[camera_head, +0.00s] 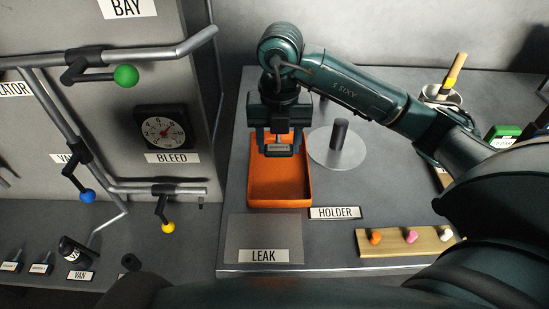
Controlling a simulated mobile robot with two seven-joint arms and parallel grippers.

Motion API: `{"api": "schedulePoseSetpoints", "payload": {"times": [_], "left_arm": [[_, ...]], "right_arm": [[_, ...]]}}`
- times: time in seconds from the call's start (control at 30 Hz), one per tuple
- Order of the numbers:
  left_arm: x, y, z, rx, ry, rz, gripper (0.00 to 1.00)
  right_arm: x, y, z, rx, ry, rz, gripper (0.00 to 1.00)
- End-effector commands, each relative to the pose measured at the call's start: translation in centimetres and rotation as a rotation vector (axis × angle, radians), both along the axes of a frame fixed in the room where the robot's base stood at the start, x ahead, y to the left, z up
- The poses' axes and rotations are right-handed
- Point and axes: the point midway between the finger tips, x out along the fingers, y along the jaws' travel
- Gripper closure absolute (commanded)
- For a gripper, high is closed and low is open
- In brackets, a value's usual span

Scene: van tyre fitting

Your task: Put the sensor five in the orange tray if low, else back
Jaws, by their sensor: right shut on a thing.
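The orange tray (252,188) lies on the grey bench. My right gripper (279,148) points down over the tray's far part and is shut on a small grey piece with a pale label (278,147). This may be the sensor; its marking is too small to read. I cannot tell whether the piece touches the tray floor. Several small labelled items (41,262) stand at the lower left, also too small to read. My left gripper is not in view.
Right of the tray is a round plate with a dark post (339,135), near a HOLDER label (335,213). A LEAK pad (262,232) lies in front. A peg board (400,242) is front right. Pipes with coloured valve knobs (126,75) and a BLEED gauge (163,130) are left.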

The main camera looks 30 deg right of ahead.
Motion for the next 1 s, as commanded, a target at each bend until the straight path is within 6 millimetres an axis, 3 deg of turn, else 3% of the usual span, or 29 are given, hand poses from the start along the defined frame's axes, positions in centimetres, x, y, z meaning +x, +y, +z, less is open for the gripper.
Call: {"api": "schedulePoseSetpoints", "payload": {"times": [0.1, 0.53, 0.9, 0.93, 1.0], "left_arm": [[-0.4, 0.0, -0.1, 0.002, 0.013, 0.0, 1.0], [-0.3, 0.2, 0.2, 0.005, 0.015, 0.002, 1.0], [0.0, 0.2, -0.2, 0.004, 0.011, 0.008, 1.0], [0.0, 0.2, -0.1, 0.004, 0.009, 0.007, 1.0], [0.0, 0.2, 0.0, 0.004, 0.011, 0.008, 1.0]], "right_arm": [[-0.1, -0.1, -2.0, -0.001, 0.002, -0.002, 0.7], [0.0, -0.1, -6.6, -0.002, 0.001, -0.001, 0.7], [0.0, -0.1, -7.3, -0.001, -0.002, 0.0, 0.7], [0.0, -0.1, -7.2, -0.001, -0.002, 0.0, 0.47], [0.0, -0.1, -7.1, -0.001, -0.002, -0.001, 0.42]]}}
